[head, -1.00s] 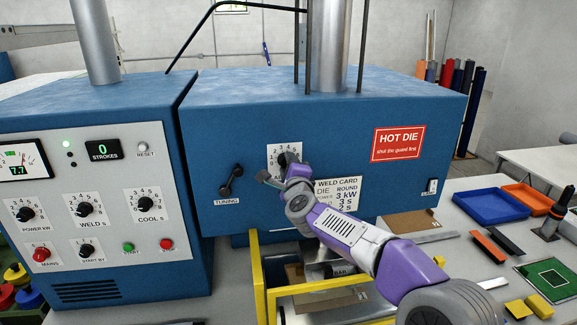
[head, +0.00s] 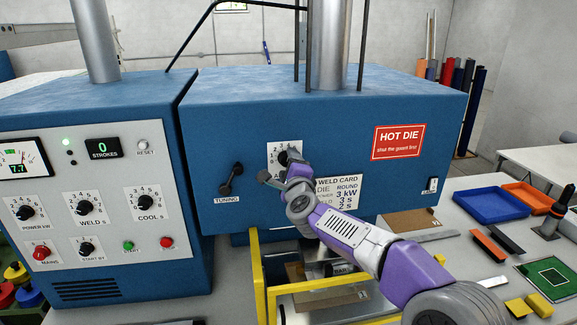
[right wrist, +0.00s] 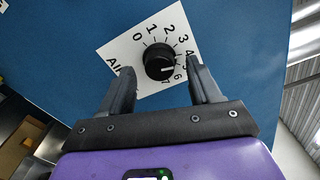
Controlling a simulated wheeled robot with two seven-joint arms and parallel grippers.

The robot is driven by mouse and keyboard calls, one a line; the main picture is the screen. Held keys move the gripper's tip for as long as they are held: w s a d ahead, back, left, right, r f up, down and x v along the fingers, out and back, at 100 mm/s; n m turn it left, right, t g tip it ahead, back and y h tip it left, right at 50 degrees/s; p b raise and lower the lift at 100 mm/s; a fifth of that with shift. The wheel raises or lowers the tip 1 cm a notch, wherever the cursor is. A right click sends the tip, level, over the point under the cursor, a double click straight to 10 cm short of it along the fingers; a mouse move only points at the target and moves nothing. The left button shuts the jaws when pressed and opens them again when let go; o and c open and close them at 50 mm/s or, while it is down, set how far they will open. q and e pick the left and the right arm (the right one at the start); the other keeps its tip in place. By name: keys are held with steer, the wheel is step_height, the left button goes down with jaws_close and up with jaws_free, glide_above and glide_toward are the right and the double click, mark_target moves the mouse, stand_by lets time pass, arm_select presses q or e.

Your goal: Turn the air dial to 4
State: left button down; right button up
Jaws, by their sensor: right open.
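The air dial (right wrist: 159,61) is a black round knob on a white scale plate marked "Air". It also shows in the head view (head: 284,157), on the blue front panel, partly covered by my right gripper. My right gripper (right wrist: 160,80) is open, with one finger on each side of the knob and gaps visible between. In the head view my right gripper (head: 272,178) is at the dial's lower edge. My left gripper is out of view.
A tuning handle (head: 231,180) sits left of the dial. A weld card (head: 338,192) is to the right, partly behind my arm. A yellow guard frame (head: 258,275) stands below. A blue tray (head: 490,206) and loose pieces lie on the bench at right.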

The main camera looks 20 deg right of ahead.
steer(key=b+v, duration=0.1)
steer(key=v, duration=0.5)
steer(key=shift+s+a, duration=0.15)
steer(key=shift+s, duration=0.25)
steer(key=shift+f, duration=0.1)
